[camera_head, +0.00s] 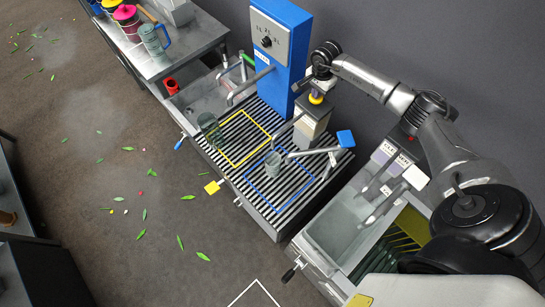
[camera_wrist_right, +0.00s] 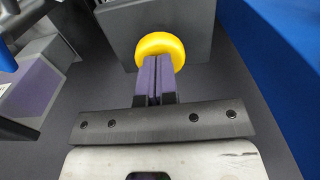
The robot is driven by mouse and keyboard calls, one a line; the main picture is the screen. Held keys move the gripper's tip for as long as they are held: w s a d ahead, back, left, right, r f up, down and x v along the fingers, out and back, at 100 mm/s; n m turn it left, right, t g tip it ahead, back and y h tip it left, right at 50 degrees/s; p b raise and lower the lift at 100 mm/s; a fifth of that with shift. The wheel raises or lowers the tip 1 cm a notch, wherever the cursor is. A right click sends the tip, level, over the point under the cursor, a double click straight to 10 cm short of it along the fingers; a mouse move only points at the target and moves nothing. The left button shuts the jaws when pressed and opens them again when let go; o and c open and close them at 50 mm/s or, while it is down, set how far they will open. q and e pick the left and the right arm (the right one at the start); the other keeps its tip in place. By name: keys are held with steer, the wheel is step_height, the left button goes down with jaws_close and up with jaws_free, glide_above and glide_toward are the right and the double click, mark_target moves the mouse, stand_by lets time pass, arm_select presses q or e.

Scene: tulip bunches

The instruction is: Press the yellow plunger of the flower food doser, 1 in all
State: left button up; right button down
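The flower food doser (camera_head: 312,122) is a pale box with a dark top at the back of the striped drain rack. Its yellow plunger (camera_head: 316,98) is a round knob on top. My right gripper (camera_head: 317,91) is right at the plunger in the head view, pointing down. In the right wrist view the plunger (camera_wrist_right: 160,45) lies just at the fingertips of the gripper (camera_wrist_right: 158,60). Its purple fingers are together with nothing between them. I cannot tell whether they touch the plunger. My left gripper is not in view.
A blue panel with a dial (camera_head: 292,45) stands behind the rack. A grey sink (camera_head: 335,225) is at right.

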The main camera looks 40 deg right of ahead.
steer(key=shift+f+b, duration=0.45)
steer(key=shift+f, duration=0.2)
steer(key=shift+r+p, duration=2.25)
steer(key=shift+r, duration=1.95)
